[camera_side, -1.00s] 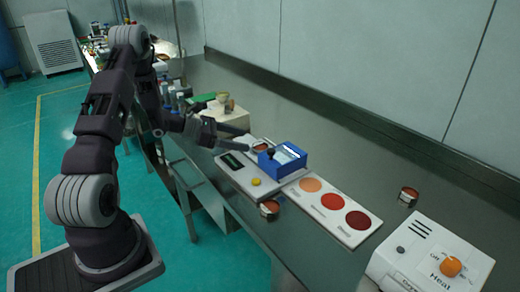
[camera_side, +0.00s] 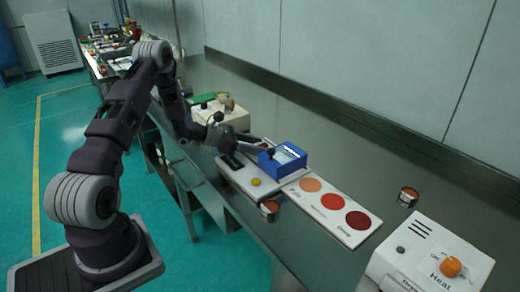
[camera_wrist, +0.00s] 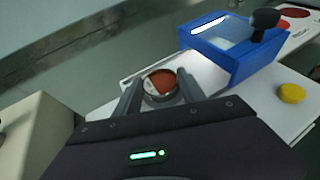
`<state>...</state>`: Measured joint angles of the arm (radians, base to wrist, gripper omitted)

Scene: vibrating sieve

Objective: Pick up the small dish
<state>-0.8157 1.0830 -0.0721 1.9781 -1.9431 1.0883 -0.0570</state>
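A small round dish (camera_wrist: 160,84) with reddish-brown contents sits on the white plate of the sieve device, beside the blue box. In the wrist view it lies between the two fingers of my gripper (camera_wrist: 160,92). The fingers are apart, one on each side of the dish, with a narrow gap visible at least on the left. In the side view my gripper (camera_side: 258,148) is low over the device, and it hides the dish there.
The blue box (camera_side: 282,161) with a dark knob stands right beside the gripper. A yellow button (camera_side: 255,182) is on the device's front. A colour card (camera_side: 333,203), other small dishes (camera_side: 269,210) (camera_side: 408,197) and a heater box (camera_side: 430,256) stand to the right.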

